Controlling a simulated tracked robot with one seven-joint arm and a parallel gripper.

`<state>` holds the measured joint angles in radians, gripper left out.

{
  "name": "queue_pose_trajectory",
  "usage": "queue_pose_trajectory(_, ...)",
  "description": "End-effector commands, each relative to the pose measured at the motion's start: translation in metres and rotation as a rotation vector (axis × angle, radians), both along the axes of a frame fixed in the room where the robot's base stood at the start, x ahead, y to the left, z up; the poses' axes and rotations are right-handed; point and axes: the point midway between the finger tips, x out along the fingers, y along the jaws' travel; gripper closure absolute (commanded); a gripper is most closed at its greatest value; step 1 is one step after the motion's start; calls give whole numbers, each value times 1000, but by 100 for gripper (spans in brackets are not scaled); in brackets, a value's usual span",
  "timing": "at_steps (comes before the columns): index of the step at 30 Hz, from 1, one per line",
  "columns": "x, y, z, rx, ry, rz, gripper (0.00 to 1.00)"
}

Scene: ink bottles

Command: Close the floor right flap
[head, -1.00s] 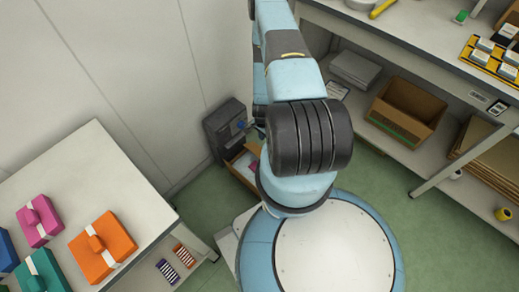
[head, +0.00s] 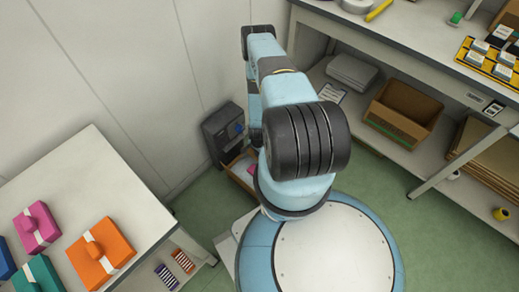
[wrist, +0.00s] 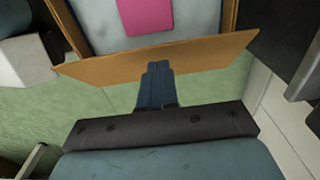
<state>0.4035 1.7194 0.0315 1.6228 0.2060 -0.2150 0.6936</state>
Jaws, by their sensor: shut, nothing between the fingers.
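An open cardboard box (head: 238,180) stands on the floor at the far side of my base, partly hidden by my arm. In the wrist view it has a pale inside with a pink item (wrist: 155,15). A brown flap (wrist: 215,55) spans the middle of that view, along the box's near side. I cannot tell for sure whether it is the right flap. My gripper (wrist: 158,66) is shut and empty, its dark blue fingers overlapping the flap. I cannot tell if they touch it. The gripper is hidden behind my arm in the head view.
A dark grey cabinet (head: 222,130) stands by the wall just behind the box. A shelf table (head: 415,45) is at right, with a brown bin (head: 402,110) below. A white table (head: 120,170) with coloured boxes is at left. Green floor is free between.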

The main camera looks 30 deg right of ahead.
Motion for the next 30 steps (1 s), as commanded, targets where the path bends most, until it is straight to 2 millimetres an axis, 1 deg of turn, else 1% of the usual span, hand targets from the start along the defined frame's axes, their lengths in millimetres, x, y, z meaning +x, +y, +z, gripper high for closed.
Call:
queue_pose_trajectory(1, -1, 3, -4, 0, 1, 1, 100)
queue_pose_trajectory(5, -1, 5, -7, 0, -1, 1, 100)
queue_pose_trajectory(20, -2, 7, -9, 0, 0, 1, 100)
queue_pose_trajectory(30, -7, 22, -21, 1, 1, 1, 100)
